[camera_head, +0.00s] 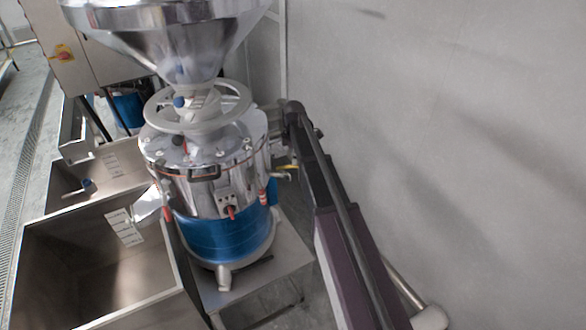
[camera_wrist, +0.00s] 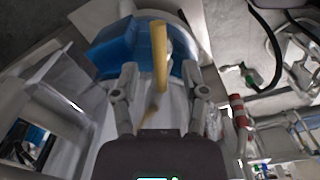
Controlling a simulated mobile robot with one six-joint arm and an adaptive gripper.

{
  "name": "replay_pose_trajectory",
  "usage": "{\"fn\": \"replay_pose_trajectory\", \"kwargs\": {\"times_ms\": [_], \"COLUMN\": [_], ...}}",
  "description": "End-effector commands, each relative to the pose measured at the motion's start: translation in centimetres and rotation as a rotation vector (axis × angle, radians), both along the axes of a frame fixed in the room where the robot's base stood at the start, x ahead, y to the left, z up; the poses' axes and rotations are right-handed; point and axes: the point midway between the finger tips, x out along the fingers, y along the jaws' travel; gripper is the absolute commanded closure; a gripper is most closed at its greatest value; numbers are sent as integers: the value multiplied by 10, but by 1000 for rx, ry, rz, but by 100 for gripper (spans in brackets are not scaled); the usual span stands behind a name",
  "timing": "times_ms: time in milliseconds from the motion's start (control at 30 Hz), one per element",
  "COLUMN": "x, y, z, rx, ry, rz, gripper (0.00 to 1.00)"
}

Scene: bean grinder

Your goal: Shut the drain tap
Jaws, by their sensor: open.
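The drain tap shows a long yellow handle (camera_wrist: 160,58) in the wrist view. It stands upright in the picture, between the fingers of my gripper (camera_wrist: 160,76). The fingers are spread, one on each side of the handle, with visible gaps. In the head view, a small bit of yellow (camera_head: 291,167) shows at the right side of the grinder (camera_head: 228,232), beside my arm. The gripper itself cannot be made out there. The tap's body and outlet are mostly hidden, so I cannot tell how far it is turned.
A steel hopper (camera_head: 168,35) sits above the grinder. Steel bins (camera_head: 95,260) stand at the left. A grey wall (camera_head: 460,120) closes the right side, with my arm in the gap. A black hose with a green fitting (camera_wrist: 251,76) is at right in the wrist view.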

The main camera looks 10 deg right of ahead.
Motion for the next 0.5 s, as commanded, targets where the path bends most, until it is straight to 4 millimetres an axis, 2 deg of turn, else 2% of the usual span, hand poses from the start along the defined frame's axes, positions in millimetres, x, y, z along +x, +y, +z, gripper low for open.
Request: {"fn": "replay_pose_trajectory", "kwargs": {"times_ms": [33,200,500], "x": [0,0,0], "y": [0,0,0], "z": [-8,-21,-33], "rx": [0,0,0], "ry": [0,0,0], "rz": [0,0,0], "gripper": [43,43,43]}}
